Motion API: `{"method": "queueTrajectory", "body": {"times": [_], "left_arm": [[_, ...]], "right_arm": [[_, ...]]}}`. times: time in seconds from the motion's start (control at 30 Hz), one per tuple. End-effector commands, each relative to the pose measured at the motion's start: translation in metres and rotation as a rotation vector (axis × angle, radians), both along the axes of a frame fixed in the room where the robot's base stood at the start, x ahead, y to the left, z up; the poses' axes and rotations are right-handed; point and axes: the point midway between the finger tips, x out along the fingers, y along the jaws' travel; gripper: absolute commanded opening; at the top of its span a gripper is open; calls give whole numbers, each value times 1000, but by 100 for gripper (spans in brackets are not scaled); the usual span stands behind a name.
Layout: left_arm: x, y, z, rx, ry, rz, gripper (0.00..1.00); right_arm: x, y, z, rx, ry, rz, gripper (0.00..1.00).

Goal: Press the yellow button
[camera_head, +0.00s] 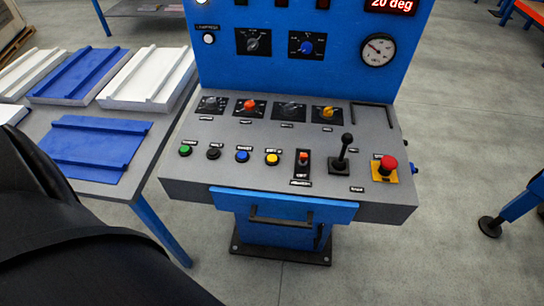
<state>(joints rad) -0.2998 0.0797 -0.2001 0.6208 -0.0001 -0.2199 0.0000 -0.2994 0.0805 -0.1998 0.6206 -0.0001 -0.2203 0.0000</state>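The yellow button (272,159) is a small round button with a dark rim on the grey sloped desk of a blue control panel. It is in the lower row, right of the blue button (242,156) and left of a red-lit rocker switch (303,164). Nothing covers it. A large dark shape fills the lower left of the head view and looks like part of my own arm. Neither of my grippers shows.
Green (185,150) and black (213,153) buttons sit further left. A joystick (343,155) and a red emergency stop (387,166) stand to the right. Several knobs line the row above. A table with blue and white panels (95,147) stands at left.

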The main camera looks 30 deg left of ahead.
Motion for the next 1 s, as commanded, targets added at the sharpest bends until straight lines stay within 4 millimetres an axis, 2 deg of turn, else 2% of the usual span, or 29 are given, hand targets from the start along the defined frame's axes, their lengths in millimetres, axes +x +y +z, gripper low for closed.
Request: {"method": "queueTrajectory", "body": {"times": [0.07,0.6,1.0], "left_arm": [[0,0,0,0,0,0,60],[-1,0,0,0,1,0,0],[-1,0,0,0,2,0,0]], "right_arm": [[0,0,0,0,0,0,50],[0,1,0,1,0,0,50],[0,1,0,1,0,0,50]]}}
